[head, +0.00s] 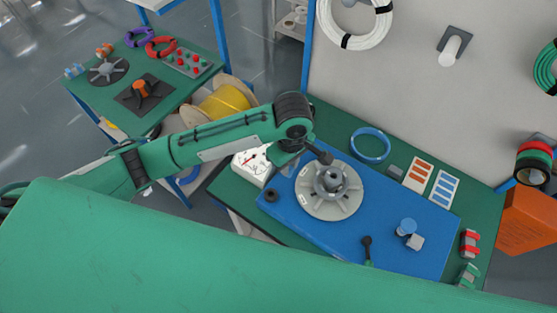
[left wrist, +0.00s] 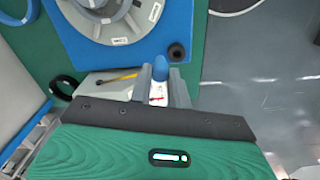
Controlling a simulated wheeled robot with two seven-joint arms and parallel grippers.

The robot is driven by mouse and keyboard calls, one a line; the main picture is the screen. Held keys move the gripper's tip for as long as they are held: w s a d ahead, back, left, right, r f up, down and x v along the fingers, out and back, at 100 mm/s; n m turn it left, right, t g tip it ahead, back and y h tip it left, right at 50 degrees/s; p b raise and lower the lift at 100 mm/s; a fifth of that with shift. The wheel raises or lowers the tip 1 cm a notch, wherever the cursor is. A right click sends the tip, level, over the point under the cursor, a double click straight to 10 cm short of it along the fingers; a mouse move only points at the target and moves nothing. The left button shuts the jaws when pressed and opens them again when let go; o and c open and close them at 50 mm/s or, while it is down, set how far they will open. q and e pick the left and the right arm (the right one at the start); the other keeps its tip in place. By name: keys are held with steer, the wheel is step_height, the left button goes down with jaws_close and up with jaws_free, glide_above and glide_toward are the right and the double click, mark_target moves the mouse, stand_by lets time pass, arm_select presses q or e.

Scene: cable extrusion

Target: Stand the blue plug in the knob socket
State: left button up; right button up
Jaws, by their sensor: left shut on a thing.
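My left gripper (left wrist: 161,80) is shut on the blue plug (left wrist: 160,69), whose rounded blue end shows between the grey fingers in the left wrist view. In the head view the left gripper (head: 288,165) hangs over the left edge of the blue mat, near the white meter; the plug is hard to make out there. A small black ring-like socket (head: 271,195), which looks like the knob socket, sits at the mat's left corner. It also shows in the left wrist view (left wrist: 177,52), just beyond the plug and apart from it. My right gripper is not in view.
The grey round reel (head: 322,205) stands on the blue mat (head: 330,235) close to the socket. A white meter (head: 250,165) lies at the table's left.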

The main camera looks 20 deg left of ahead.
arm_select(q)
steer(key=w+d+p, duration=0.4)
steer(key=w+d, duration=0.1)
steer(key=d, duration=0.7)
stand_by(0.3)
steer(key=shift+f, duration=0.1)
stand_by(0.4)
steer(key=shift+f, duration=1.9)
steer(key=shift+f+p, duration=0.35)
steer(key=shift+p, duration=0.3)
steer(key=o, duration=0.8)
